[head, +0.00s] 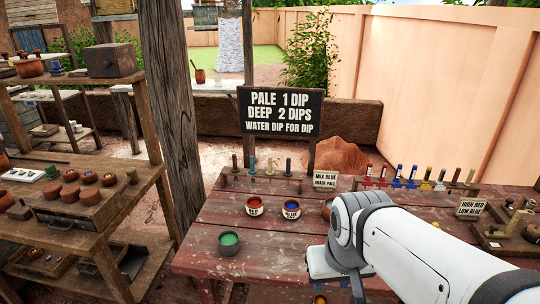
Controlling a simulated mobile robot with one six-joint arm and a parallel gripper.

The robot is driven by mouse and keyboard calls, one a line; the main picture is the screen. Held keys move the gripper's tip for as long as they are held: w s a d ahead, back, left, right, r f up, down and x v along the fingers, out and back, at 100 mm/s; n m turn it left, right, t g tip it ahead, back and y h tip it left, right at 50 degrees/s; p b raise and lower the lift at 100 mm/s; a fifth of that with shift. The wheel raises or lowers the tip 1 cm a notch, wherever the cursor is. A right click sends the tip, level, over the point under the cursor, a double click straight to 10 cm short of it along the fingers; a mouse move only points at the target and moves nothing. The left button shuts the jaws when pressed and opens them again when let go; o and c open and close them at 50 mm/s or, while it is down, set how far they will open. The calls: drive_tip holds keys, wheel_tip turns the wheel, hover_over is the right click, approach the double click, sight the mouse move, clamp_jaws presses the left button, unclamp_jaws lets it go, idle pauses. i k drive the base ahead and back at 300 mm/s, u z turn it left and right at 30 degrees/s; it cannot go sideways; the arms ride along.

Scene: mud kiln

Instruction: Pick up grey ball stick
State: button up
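Several upright sticks stand in a row along the back of the reddish wooden table (215,213). They include a dark stick (235,163), a blue-grey stick (252,166), a grey-green stick (270,167) and another dark grey stick (288,167). They are too small to tell which is the grey ball stick, and no ball is clear on any of them. My white and grey arm reaches in from the lower right over the table. Its far end bends down toward the bottom edge, and no gripper fingers show.
Paint pots stand on the table: a green one (229,242), a red one (254,206) and a blue one (291,209). Colored sticks (399,172) line the back right. A sign (280,112) rises behind. Shelves (95,215) and a post (172,110) stand left.

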sight(288, 173)
drive_tip(key=i, duration=0.85)
drive_tip(key=z, duration=0.05)
